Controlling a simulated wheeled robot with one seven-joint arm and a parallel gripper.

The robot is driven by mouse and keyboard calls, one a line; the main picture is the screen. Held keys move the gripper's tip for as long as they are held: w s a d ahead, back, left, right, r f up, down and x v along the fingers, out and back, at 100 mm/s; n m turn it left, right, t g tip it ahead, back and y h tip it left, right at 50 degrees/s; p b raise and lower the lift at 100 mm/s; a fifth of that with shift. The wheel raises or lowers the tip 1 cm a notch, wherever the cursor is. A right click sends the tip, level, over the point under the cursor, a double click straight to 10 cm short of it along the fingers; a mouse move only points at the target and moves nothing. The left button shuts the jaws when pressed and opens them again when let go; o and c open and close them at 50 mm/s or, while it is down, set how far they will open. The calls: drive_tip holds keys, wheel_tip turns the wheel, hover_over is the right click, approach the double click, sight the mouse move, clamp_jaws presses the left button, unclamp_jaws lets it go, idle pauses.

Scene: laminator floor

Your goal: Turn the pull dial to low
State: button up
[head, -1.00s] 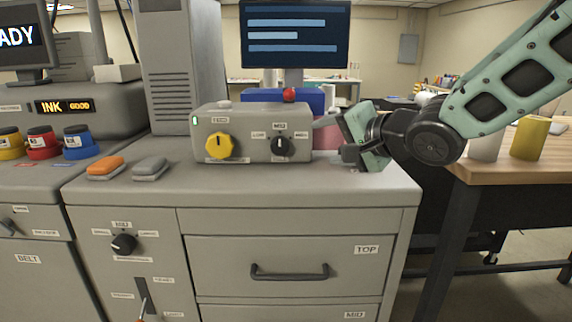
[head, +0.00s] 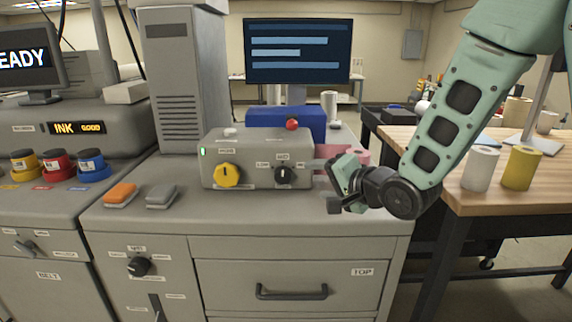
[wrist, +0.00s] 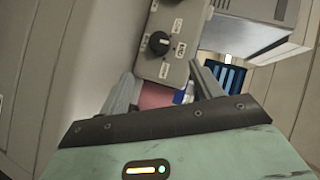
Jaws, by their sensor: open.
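The black dial (head: 283,174) with a white pointer mark is on the right of the grey control box's (head: 258,150) front face. Small labels around it seem to read low at left and mid above; its pointer looks roughly upward, toward mid. It also shows in the wrist view (wrist: 159,43), tilted, beyond my fingers. My gripper (head: 326,184) is to the right of the dial and apart from it, its fingers open with nothing between them. In the wrist view the gripper's fingers (wrist: 162,72) point toward the box's lower part.
A yellow dial (head: 228,174) sits left on the same box, and a red button (head: 292,125) shows above it. Orange (head: 120,194) and grey (head: 161,195) pads lie on the counter. Another black dial (head: 139,267) is on the cabinet front. The countertop before the box is clear.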

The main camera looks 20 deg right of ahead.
sight(285, 176)
drive_tip(key=shift+r+p, duration=0.25)
drive_tip(key=shift+p, duration=0.3)
drive_tip(key=p+x, duration=0.1)
drive_tip(key=x, duration=0.6)
drive_tip(key=p+x, duration=0.2)
drive_tip(key=x, duration=0.5)
drive_tip(key=shift+w+f, duration=0.3)
drive_tip(key=shift+f, duration=0.05)
drive_tip(key=c, duration=1)
